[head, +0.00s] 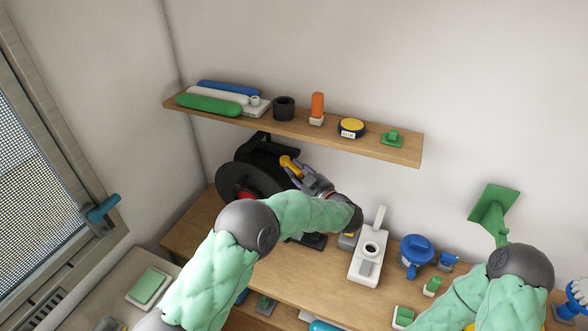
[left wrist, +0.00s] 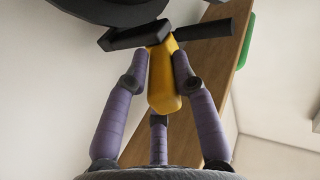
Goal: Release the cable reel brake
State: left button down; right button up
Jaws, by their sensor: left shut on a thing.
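The cable reel (head: 238,180) is a large black disc with a red centre, standing on the wooden bench under the shelf. A yellow brake lever (head: 289,164) sticks out at its right side. My left gripper (head: 297,171) is shut on this lever, with its purple fingers around it. In the left wrist view the yellow lever (left wrist: 163,88) sits between the fingers, joined to a black crossbar (left wrist: 180,35), with part of the black reel (left wrist: 110,12) behind. My left arm hides the lower part of the reel. My right gripper is out of view.
A wooden shelf (head: 370,146) above the reel bears several small items, including an orange-handled tool (head: 317,105) and a black-and-yellow tape measure (head: 352,128). On the bench (head: 325,269), a white device (head: 369,258) and a blue object (head: 416,250) stand right of the reel.

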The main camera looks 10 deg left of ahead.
pick_arm(q)
jog(key=shift+w+r+n+g+y, duration=0.2)
jog(key=shift+r+n+g+y, duration=0.1)
jog(key=shift+r+y, duration=0.15)
jog(key=c, duration=1.1)
grip_release()
jog(key=shift+s+f, duration=0.15)
jog(key=shift+d+f, duration=0.1)
jog(key=shift+s+d, duration=0.15)
jog(key=shift+d, duration=0.05)
jog(key=v, duration=1.1)
jog(key=shift+s+r, duration=0.2)
